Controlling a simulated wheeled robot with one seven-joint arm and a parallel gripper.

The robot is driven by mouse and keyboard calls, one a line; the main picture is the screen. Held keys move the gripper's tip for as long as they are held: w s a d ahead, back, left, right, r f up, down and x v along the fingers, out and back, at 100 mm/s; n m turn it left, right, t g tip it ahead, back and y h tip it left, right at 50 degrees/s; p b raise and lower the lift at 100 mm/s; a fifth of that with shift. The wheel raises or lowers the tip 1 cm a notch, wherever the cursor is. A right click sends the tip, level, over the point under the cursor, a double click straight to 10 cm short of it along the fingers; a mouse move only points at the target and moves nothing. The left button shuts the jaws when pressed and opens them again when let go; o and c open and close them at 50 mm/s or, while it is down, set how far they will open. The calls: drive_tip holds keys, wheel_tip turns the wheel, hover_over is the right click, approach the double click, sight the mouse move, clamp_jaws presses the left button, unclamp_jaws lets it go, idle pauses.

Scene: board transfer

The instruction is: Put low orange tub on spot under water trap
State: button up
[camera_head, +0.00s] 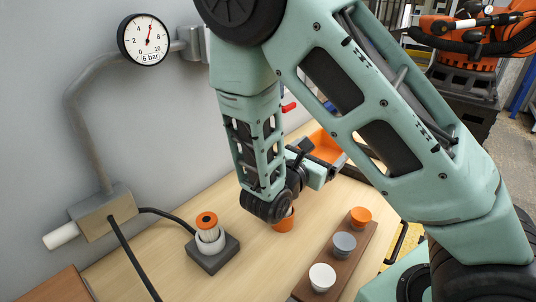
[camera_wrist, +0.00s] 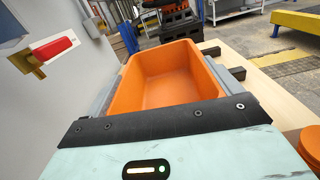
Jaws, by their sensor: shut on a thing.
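The low orange tub is an open, rounded box. It shows in the head view (camera_head: 326,147) beyond my wrist, and fills the middle of the wrist view (camera_wrist: 165,92), empty inside. My gripper (camera_head: 318,168) is shut on the tub, with a grey finger along each side in the wrist view (camera_wrist: 172,85). The tub looks level; I cannot tell whether its hidden underside touches the table. A red-handled valve (camera_wrist: 52,48) is on the wall to the left, also seen in the head view (camera_head: 288,107). I cannot make out the water trap or the spot for certain.
A small orange pot (camera_head: 284,224) stands below my wrist. A board (camera_head: 333,256) with three cups lies to the right. A dark block (camera_head: 214,254) with a white, orange-topped part is to the left. A gauge (camera_head: 144,40) and pipe are on the wall. The front-middle table is mostly clear.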

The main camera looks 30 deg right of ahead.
drive_tip(key=w+a+p, duration=0.1)
drive_tip(key=w+a, duration=0.2)
drive_tip(key=w, duration=0.4)
drive_tip(key=w+a+p, duration=0.1)
drive_tip(key=w+a, duration=0.2)
drive_tip(key=w, duration=0.4)
wheel_tip(320, 180, down, 6)
drive_tip(key=shift+w+d+f+p, duration=0.15)
drive_tip(key=shift+f+p, duration=0.1)
drive_tip(key=shift+p, duration=0.3)
drive_tip(key=shift+w+f, duration=0.2)
drive_tip(key=shift+f, duration=0.05)
